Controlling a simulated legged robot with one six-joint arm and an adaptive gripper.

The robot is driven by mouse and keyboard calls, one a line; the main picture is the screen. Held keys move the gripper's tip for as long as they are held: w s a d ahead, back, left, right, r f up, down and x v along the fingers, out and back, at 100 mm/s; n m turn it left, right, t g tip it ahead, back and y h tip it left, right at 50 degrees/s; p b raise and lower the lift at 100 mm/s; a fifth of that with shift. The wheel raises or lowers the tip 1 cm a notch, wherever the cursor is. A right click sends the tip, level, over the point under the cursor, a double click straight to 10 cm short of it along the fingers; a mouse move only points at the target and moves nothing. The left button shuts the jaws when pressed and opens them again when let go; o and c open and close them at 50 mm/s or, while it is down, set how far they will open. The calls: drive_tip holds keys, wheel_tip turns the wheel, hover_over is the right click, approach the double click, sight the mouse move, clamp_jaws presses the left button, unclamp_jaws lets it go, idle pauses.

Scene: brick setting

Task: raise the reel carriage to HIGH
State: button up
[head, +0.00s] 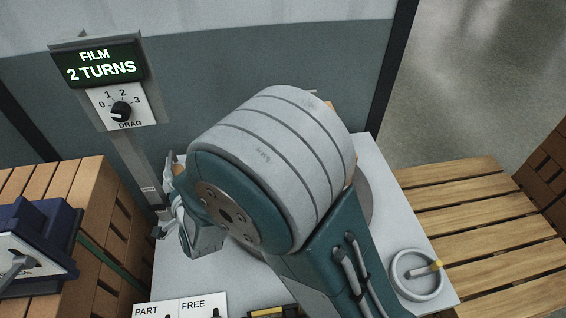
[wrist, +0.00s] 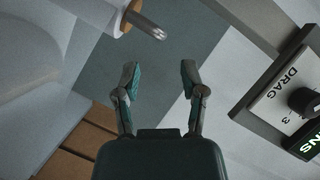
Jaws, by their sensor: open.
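My gripper (head: 165,203) is open and empty, left of my arm and near the post of the display; it also shows in the wrist view (wrist: 160,74). In the wrist view a pale roll with an orange-brown core edge (wrist: 95,8) and a metal spindle end (wrist: 149,27) lies beyond the fingers to the upper left, apart from them. I cannot tell whether this belongs to the reel carriage. No HIGH mark is readable. My arm hides much of the middle of the white table (head: 190,275) in the head view.
A display (head: 102,66) reads FILM 2 TURNS above a DRAG knob (head: 121,111). Labels PART and FREE (head: 180,307) are at the table's front. A grey ring with a yellow-tipped handle (head: 398,287) lies at right. A dark blue device (head: 45,235) stands left; slatted wood (head: 480,205) is right.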

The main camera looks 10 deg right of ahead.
drive_tip(key=s+d+r+n+g+h, duration=0.1)
drive_tip(key=s+d+r+n+g, duration=0.1)
drive_tip(key=d, duration=0.5)
drive_tip(key=s+d+r+n+g+h, duration=0.1)
drive_tip(key=s+d+r+n+g, duration=0.1)
drive_tip(key=s+d+r, duration=0.2)
drive_tip(key=s+d+r+n+g+h, duration=0.1)
drive_tip(key=d+r, duration=0.5)
drive_tip(key=d, duration=0.6)
drive_tip(key=shift+s+d+n+g, duration=0.25)
drive_tip(key=shift+s+n+g, duration=0.45)
drive_tip(key=shift+s, duration=0.7)
